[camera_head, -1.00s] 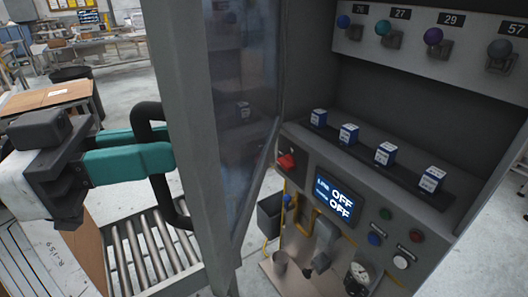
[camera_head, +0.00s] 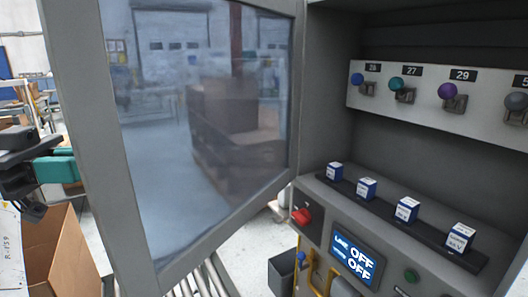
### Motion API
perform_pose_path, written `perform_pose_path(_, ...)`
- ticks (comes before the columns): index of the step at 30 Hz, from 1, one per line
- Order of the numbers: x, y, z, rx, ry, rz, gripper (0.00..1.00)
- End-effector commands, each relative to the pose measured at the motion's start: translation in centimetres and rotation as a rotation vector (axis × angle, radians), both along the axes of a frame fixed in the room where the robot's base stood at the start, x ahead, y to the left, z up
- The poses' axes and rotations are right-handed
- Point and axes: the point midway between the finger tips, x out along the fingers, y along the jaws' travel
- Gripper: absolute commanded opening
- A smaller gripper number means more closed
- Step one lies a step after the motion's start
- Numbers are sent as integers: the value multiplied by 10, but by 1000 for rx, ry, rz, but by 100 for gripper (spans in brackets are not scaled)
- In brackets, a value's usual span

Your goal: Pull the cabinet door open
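The cabinet door (camera_head: 75,90), a grey frame around a glass pane (camera_head: 205,120), stands swung well open to the left of the cabinet (camera_head: 325,110). Its inner face is turned toward me. The door handle is hidden behind the door. My gripper (camera_head: 58,167), with teal fingers, is at the far left, beyond the door's free edge. Its fingertips are hidden behind that edge, so I cannot tell whether they are apart or touch the handle.
Inside the cabinet are colored knobs (camera_head: 452,97) and several small blue-and-white boxes (camera_head: 407,209) on a dark rail. A display (camera_head: 354,258) reads OFF. An open cardboard box (camera_head: 62,255) stands lower left, near rollers (camera_head: 208,280) under the door.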

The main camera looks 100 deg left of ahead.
Motion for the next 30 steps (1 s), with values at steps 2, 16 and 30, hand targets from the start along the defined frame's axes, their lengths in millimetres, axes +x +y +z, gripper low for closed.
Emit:
perform_pose_path(2,1,3,2,-2,-2,3,0)
perform_pose_path(16,2,4,2,-2,0,2,36)
perform_pose_path(30,1,3,22,3,2,1,38)
